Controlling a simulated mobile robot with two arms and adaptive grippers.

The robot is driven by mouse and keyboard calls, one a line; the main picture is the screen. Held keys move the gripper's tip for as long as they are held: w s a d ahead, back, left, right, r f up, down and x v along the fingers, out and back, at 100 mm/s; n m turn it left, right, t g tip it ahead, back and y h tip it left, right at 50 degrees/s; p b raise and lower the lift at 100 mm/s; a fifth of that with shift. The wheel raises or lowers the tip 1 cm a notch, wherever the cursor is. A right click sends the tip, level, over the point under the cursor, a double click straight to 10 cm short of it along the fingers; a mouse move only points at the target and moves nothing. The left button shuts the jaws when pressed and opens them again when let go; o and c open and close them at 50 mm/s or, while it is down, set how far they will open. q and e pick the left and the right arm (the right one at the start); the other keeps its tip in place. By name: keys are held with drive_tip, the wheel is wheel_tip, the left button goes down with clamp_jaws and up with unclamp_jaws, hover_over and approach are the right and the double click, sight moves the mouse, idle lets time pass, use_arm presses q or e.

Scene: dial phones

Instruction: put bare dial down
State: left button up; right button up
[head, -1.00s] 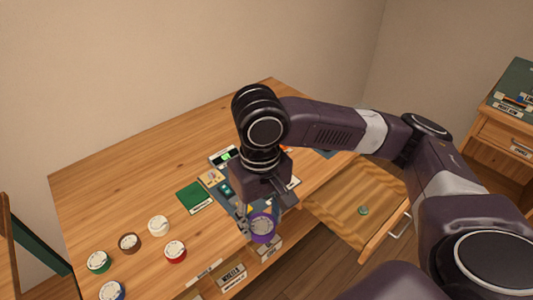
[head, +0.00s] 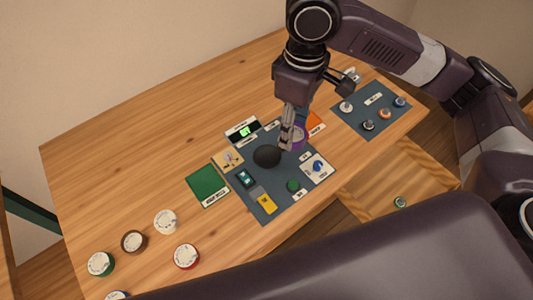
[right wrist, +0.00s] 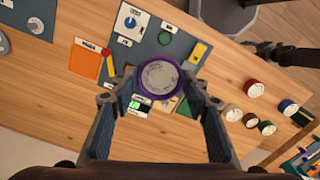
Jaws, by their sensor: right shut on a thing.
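My right gripper (head: 292,136) is shut on a purple-rimmed dial (head: 299,138) with a pale face. In the right wrist view the dial (right wrist: 160,76) sits between the fingertips, face toward the camera. The gripper is over the back right part of the blue-grey work mat (head: 268,206). I cannot tell whether the dial touches anything beneath it. A dark rounded thing (head: 267,156) shows just left of the gripper.
A green mat (head: 207,185) lies left of the work mat. Loose dials, including a red one (head: 187,256) and a brown one (head: 134,242), lie at the front left. A second mat (head: 351,119) with several small knobs is at right. An open drawer (head: 372,193) juts out in front.

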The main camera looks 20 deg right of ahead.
drive_tip(key=n, duration=0.2)
drive_tip(key=w+n, duration=0.1)
drive_tip(key=n, duration=0.1)
drive_tip(key=shift+a+r, duration=0.25)
drive_tip(key=shift+a, duration=0.15)
drive_tip(key=w+a+n+b, duration=0.25)
drive_tip(key=w+n, duration=0.55)
drive_tip(key=n, duration=1.1)
use_arm(q)
drive_tip(key=shift+s+a+f+p, duration=0.1)
drive_tip(key=shift+s+f+p, duration=0.15)
drive_tip(key=shift+s+p, duration=0.3)
drive_tip(key=shift+s+a+f+p, duration=0.1)
drive_tip(key=shift+s+f+p, duration=0.2)
drive_tip(key=shift+s, duration=0.35)
use_arm(e)
wheel_tip(320, 180, down, 19)
drive_tip(key=shift+s+d+f, duration=0.1)
drive_tip(key=shift+s+f, duration=0.05)
drive_tip(key=shift+f, duration=0.05)
drive_tip(key=shift+f, duration=0.15)
drive_tip(key=o, duration=1.2)
drive_tip(key=shift+o, duration=0.2)
